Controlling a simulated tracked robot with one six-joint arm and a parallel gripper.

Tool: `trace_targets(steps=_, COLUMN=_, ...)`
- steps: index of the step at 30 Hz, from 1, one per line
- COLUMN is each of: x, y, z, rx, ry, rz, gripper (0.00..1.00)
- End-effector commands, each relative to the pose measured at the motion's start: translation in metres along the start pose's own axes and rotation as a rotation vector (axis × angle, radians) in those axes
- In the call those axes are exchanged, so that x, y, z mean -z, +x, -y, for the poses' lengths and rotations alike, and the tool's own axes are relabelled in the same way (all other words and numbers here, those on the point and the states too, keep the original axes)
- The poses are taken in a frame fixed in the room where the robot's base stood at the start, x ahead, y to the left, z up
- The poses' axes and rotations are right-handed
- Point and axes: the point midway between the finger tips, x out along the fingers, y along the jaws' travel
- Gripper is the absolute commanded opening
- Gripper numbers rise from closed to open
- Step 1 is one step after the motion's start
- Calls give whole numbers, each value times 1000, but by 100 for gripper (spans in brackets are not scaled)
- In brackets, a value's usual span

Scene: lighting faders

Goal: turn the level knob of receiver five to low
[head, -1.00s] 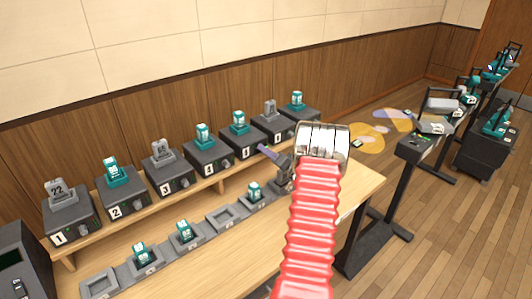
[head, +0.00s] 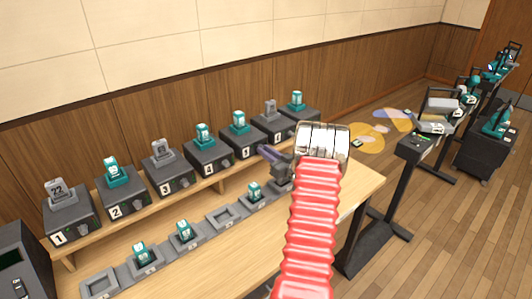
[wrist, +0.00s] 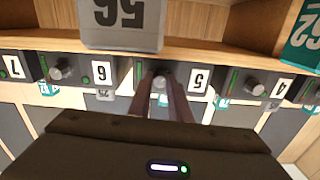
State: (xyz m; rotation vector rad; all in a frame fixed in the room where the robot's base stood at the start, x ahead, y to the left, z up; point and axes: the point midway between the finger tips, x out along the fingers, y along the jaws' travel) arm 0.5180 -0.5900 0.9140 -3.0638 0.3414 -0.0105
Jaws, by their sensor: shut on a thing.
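Receiver five (head: 238,143) is a dark box on the raised wooden shelf, with a teal pack docked on top. In the wrist view, which is upside down, its white label 5 (wrist: 198,79) shows beside a green level strip. Its level knob (wrist: 160,76) sits between my two finger tips. My gripper (head: 266,152) reaches in from the right at the receiver's front, and it also shows in the wrist view (wrist: 161,84). It is shut on the knob. The fingers cover most of the knob, and its pointer cannot be read.
Receiver four (head: 206,160) and receiver six (wrist: 75,72) stand close on either side. A lower row of docks with an empty dock (head: 225,217) lies in front of the shelf. A grey pack (wrist: 122,22) stands near my gripper. A stand (head: 410,150) is to the right.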

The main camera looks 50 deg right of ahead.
Motion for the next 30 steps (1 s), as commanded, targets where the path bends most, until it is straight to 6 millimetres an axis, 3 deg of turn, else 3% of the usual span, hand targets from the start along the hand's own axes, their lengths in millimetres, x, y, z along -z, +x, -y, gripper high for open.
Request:
trace_targets(steps=1, x=-8, y=-1, z=2, rx=1, ry=-12, rz=13, gripper=0)
trace_targets(steps=19, x=-7, y=-1, z=2, rx=2, ry=-69, rz=12, gripper=0)
trace_targets(steps=20, x=-7, y=-1, z=2, rx=2, ry=-69, rz=12, gripper=19)
trace_targets(steps=21, x=-6, y=-1, z=2, rx=2, ry=-70, rz=11, gripper=22)
trace_targets(steps=30, x=-2, y=-1, z=1, rx=1, ry=-73, rz=4, gripper=25)
